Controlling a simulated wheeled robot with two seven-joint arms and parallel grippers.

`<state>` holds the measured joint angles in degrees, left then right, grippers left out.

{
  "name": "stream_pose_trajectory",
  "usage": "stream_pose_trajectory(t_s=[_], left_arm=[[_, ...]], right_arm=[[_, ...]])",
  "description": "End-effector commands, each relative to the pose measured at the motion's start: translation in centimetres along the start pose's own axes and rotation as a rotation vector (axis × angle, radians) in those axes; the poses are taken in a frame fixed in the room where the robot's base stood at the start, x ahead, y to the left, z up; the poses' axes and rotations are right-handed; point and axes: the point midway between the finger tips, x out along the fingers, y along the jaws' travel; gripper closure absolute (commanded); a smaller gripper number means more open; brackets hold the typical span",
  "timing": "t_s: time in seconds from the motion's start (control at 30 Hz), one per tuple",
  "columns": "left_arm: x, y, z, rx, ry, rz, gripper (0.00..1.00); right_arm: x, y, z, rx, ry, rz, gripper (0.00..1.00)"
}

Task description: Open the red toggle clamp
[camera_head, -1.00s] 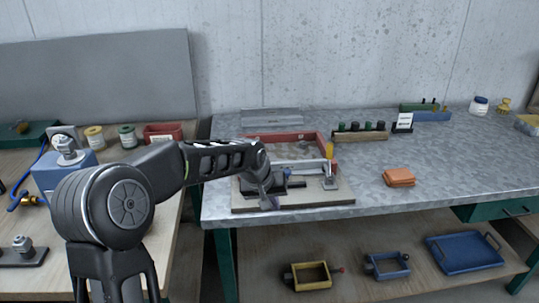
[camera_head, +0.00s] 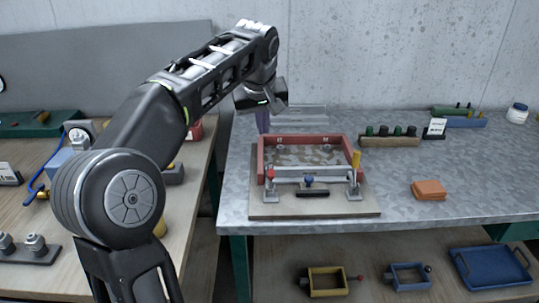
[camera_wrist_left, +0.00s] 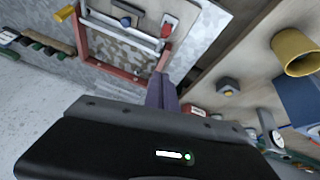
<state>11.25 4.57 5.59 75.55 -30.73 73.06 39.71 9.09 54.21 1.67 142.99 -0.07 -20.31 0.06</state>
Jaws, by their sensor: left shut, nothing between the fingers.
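A frame with red walls and a pale front bar (camera_head: 312,176) sits on a board (camera_head: 315,210) on the metal table. The red toggle clamp (camera_head: 270,178) stands at its front left corner, and its red handle shows in the left wrist view (camera_wrist_left: 168,24). Its exact lever position is too small to tell. A yellow-handled clamp (camera_head: 355,178) stands at the front right, its handle upright. My left gripper (camera_head: 262,122) points down, shut and empty, above and behind the frame's left side, apart from the red clamp. Its fingers show in the left wrist view (camera_wrist_left: 162,92). My right gripper is not in view.
A wooden block with several dark-topped pegs (camera_head: 390,140), a white label stand (camera_head: 435,128) and an orange stack (camera_head: 429,189) are on the table to the right. A wooden side table (camera_head: 190,205) stands left, across a gap. The table's right part is mostly clear.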

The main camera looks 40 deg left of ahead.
Motion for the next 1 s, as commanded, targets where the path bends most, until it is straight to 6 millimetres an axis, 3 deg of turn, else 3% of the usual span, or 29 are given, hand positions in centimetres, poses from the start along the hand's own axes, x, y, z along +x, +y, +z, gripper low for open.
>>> stream_pose_trajectory(t_s=[0.27, 0.7, 1.0], left_arm=[[2.1, 0.0, 0.1, 0.002, -0.003, -0.002, 1.00], [10.4, 0.0, 0.1, 0.002, -0.006, -0.002, 1.00], [10.9, 0.0, 3.6, 0.002, -0.001, 0.000, 1.00]], right_arm=[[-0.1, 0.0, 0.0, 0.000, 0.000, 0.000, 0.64], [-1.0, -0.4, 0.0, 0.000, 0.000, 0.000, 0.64], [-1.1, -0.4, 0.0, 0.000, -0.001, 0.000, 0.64]])
